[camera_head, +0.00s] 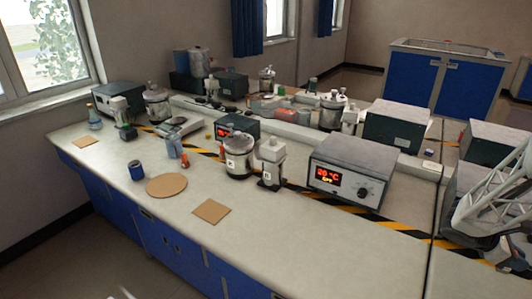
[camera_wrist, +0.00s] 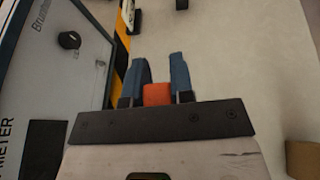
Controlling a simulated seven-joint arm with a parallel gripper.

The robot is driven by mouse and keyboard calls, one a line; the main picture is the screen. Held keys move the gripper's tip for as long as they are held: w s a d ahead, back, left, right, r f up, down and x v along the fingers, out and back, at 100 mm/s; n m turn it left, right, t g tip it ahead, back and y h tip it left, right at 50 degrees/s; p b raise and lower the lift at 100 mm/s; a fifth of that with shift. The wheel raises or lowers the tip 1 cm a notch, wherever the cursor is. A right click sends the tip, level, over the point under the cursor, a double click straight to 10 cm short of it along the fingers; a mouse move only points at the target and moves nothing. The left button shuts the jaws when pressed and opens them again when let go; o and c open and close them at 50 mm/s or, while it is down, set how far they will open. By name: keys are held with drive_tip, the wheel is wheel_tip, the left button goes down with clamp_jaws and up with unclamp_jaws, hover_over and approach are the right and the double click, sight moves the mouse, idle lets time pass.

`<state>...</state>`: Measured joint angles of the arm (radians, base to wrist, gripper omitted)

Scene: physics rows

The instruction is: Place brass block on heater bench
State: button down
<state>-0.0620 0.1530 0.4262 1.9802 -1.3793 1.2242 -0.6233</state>
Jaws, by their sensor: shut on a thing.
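My gripper (camera_wrist: 161,72) has two blue fingers, seen in the wrist view, with an orange-red block (camera_wrist: 157,94) between them. I cannot tell from its colour whether this is the brass block. In the head view my arm is at the right edge, and its gripper end is at the lower right, partly cut off by the frame. A grey box (camera_head: 350,170) with a red "20 °C" display and a knob stands left of my arm. I cannot tell for sure which thing is the heater bench.
Several instruments and metal vessels line the bench (camera_head: 255,250). A round cork mat (camera_head: 166,186) and a square one (camera_head: 211,211) lie at the front left. Yellow-black tape (camera_head: 405,233) crosses the bench. In the wrist view, a brown piece (camera_wrist: 302,158) lies at the lower right.

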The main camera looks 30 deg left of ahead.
drive_tip(key=s+a+f+n+t+y, duration=0.1)
drive_tip(key=s+a+n+t, duration=0.25)
drive_tip(key=a, duration=1.25)
drive_tip(key=s+a+f+n+t+y, duration=0.1)
drive_tip(key=s+a+n+t+y, duration=0.2)
drive_tip(key=a, duration=1.2)
drive_tip(key=s+a+f+n+t+y, duration=0.1)
drive_tip(key=s+a+n+t+y, duration=0.1)
drive_tip(key=s+a, duration=0.8)
drive_tip(key=s+a+f+n+t+y, duration=0.1)
drive_tip(key=s+a+n, duration=0.3)
drive_tip(key=s+a, duration=0.7)
drive_tip(key=shift+a+f+t+y, duration=0.3)
drive_tip(key=shift+t+y, duration=0.4)
drive_tip(key=shift+t, duration=0.15)
drive_tip(key=shift+s+r, duration=0.1)
drive_tip(key=w+a, duration=0.3)
drive_tip(key=w, duration=0.1)
drive_tip(key=w+a+f, duration=0.1)
drive_tip(key=w+a, duration=0.2)
drive_tip(key=a, duration=0.1)
drive_tip(key=w+a, duration=0.4)
drive_tip(key=shift+w+f, duration=0.35)
